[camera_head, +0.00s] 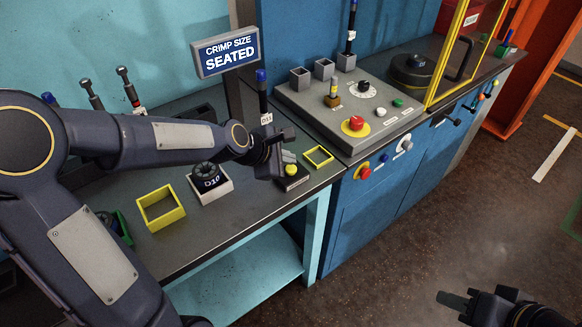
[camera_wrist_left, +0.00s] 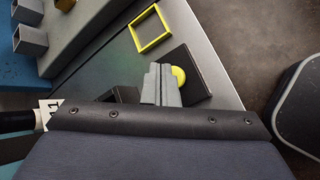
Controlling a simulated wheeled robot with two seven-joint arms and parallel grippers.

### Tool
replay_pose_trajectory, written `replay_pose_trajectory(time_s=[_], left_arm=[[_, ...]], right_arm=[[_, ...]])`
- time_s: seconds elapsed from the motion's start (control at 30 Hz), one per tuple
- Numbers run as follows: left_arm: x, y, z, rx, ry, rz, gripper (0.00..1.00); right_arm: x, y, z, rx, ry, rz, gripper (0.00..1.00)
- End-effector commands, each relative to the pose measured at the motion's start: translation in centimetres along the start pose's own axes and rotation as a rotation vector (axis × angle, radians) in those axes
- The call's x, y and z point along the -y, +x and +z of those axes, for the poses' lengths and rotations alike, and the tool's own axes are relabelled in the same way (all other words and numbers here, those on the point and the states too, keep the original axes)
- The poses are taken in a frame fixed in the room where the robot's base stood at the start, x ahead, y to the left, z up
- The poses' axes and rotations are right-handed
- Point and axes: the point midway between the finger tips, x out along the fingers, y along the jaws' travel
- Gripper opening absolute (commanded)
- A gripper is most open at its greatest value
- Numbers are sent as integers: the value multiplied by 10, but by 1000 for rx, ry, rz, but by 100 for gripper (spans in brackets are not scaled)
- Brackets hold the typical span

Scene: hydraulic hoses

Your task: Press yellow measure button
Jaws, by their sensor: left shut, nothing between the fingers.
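The yellow button (camera_head: 291,169) sits on a small dark box (camera_head: 294,181) near the front edge of the bench. In the left wrist view the yellow button (camera_wrist_left: 179,76) shows at the right side of my fingertips, on its dark box (camera_wrist_left: 206,76). My left gripper (camera_head: 287,157) is shut and empty, with its fingertips right at the button. I cannot tell whether they touch it. Part of the button is hidden behind the fingers in the wrist view. My right gripper (camera_head: 453,299) is at the lower right, over the floor, away from the bench.
A yellow square frame (camera_head: 319,157) lies beside the button box. The D10 holder (camera_head: 211,186) and a yellow open box (camera_head: 161,208) stand to the left. A sign reading CRIMP SIZE SEATED (camera_head: 228,52) stands behind. A grey control panel (camera_head: 350,110) with a red button is at right.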

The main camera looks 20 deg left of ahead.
Motion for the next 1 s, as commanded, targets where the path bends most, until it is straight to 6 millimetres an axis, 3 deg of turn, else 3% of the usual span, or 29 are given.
replay_pose_trajectory(time_s=[1.0], left_arm=[[4,6,-4,0,0,0,0]], right_arm=[[-2,5,3,0,0,0,36]])
